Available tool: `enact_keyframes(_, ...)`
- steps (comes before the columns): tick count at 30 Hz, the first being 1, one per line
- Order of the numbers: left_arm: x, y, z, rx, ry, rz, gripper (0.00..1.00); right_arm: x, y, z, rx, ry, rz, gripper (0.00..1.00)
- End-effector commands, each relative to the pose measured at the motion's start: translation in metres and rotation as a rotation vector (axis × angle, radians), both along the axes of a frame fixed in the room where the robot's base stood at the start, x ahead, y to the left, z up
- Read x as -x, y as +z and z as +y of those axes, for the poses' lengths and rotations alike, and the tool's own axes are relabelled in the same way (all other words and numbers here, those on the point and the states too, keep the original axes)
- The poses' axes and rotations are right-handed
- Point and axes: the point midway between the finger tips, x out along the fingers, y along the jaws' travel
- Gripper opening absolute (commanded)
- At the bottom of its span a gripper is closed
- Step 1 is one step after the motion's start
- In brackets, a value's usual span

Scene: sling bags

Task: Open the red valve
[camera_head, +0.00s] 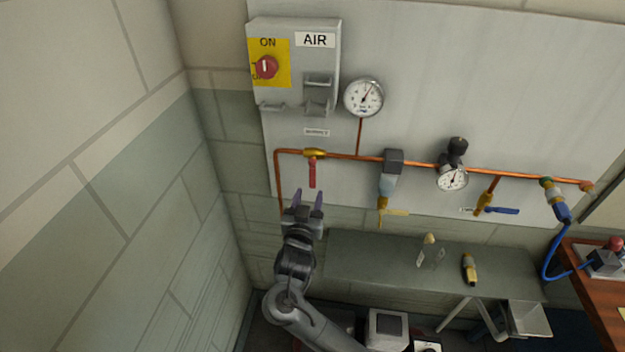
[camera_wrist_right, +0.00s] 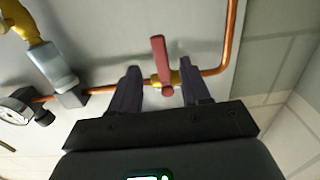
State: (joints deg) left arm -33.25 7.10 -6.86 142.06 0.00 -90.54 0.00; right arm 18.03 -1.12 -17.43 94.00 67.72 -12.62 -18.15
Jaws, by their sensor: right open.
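The red valve handle (camera_head: 312,173) hangs straight down from a brass valve body (camera_head: 315,153) on the copper pipe, at the left of the wall panel. My right gripper (camera_head: 304,200) is just below the handle in the head view, fingers pointing up toward it. In the right wrist view the red handle (camera_wrist_right: 161,62) shows between the two open fingers of the gripper (camera_wrist_right: 160,85), with part of the brass body (camera_wrist_right: 174,79) behind it. The fingers look apart from the handle, and the jaws are empty. My left gripper is not in view.
Above are a grey AIR box (camera_head: 325,60) with a red knob and a round gauge (camera_head: 363,98). To the right on the copper pipe (camera_head: 420,163) are a filter (camera_head: 389,180) and a blue-handled valve (camera_head: 497,208). A grey bench (camera_head: 380,255) stands below right.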

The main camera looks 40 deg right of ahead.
Motion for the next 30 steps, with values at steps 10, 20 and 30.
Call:
enact_keyframes(10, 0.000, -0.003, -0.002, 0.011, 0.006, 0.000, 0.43, -0.035, 0.000, -0.039, 0.001, -0.001, 0.000, 0.47)
enact_keyframes(20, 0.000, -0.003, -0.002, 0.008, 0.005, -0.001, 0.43, -0.046, 0.000, -0.052, -0.001, 0.000, 0.000, 0.47)
enact_keyframes(30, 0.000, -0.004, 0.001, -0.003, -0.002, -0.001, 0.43, -0.046, 0.000, -0.052, -0.001, 0.000, 0.000, 0.28)
